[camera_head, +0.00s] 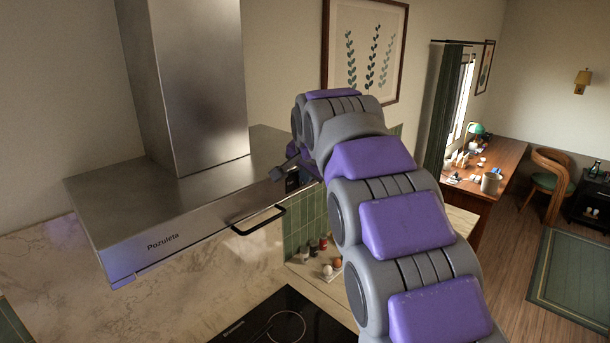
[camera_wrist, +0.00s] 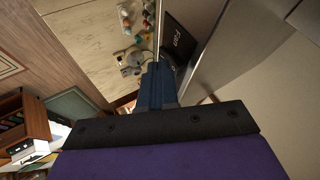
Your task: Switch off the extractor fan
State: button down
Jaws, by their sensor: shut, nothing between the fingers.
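The extractor hood (camera_head: 165,240) is brushed metal, with a tall chimney and the word "Pozuleta" on its front face. My gripper (camera_head: 279,173) is at the right end of that front face, with my arm reaching in from the lower right. In the wrist view a dark panel (camera_wrist: 178,42) marked "Fan" sits on the metal hood edge (camera_wrist: 232,40). The shut, empty fingers of my gripper (camera_wrist: 156,68) are just beside and below this panel. I cannot tell whether they touch it. No switch position can be made out; the fingers partly cover the panel's lower part.
A black bar handle (camera_head: 258,221) projects from the hood's front. A framed picture (camera_head: 364,50) hangs on the wall behind my arm. A wooden desk (camera_head: 500,165) stands farther right.

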jog(key=shift+a+r+p, duration=0.15)
jog(key=shift+r+p, duration=0.3)
jog(key=shift+r, duration=0.3)
jog(key=d+b+v, duration=0.1)
jog(key=v, duration=1.1)
jog(key=shift+b, duration=0.35)
jog(key=shift+w+f, duration=0.1)
jog(key=shift+f, duration=0.05)
